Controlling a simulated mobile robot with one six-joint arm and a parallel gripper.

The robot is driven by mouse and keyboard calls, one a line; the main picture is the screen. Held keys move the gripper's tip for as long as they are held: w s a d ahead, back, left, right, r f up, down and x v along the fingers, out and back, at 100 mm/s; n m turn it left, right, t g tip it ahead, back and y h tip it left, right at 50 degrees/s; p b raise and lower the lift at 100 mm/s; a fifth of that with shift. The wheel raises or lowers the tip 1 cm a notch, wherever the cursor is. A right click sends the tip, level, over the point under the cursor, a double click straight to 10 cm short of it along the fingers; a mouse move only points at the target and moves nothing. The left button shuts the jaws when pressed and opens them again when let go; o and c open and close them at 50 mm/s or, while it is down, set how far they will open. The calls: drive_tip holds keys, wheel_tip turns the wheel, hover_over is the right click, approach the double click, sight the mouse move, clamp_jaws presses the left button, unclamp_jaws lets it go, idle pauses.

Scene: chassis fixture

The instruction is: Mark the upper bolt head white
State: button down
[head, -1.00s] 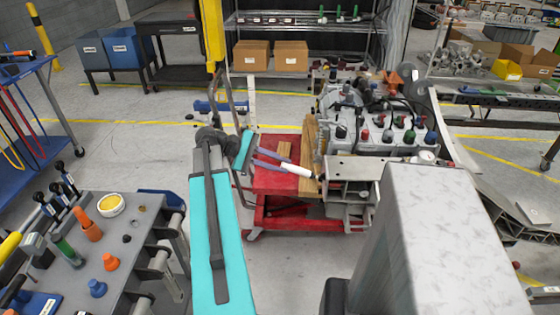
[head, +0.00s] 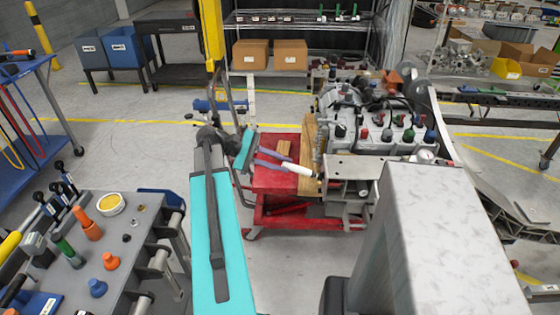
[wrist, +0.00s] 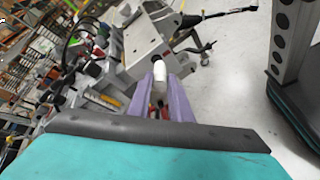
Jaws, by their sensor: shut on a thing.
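My gripper (head: 283,162) is shut on a white marker (head: 298,169), which sticks out past the purple fingertips toward the metal chassis fixture (head: 352,167). In the wrist view, the white marker (wrist: 159,71) stands between the two purple fingers of my gripper (wrist: 161,88). Its tip is near the lower edge of the pale metal block of the fixture (wrist: 142,42); I cannot tell if they touch. A small dark round feature (wrist: 166,52) shows on that block. I cannot make out for sure which feature is the upper bolt head.
A red cart (head: 270,177) with a wooden board (head: 308,150) stands under the gripper and beside the fixture. A battery-like unit with coloured knobs (head: 395,135) is behind. A grey tool table (head: 120,235) is at the left.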

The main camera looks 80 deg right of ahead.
drive_tip(key=shift+s, duration=0.2)
idle(0.3)
drive_tip(key=shift+d+p, duration=0.45)
drive_tip(key=shift+d, duration=0.1)
idle(0.4)
drive_tip(key=shift+s+a+p, duration=0.15)
drive_tip(key=shift+a+p, duration=0.15)
drive_tip(key=shift+a, duration=0.25)
idle(0.9)
drive_tip(key=w+p, duration=0.1)
drive_tip(key=w, duration=0.5)
drive_tip(key=shift+a+p, duration=0.3)
drive_tip(key=shift+p, duration=0.1)
idle(0.5)
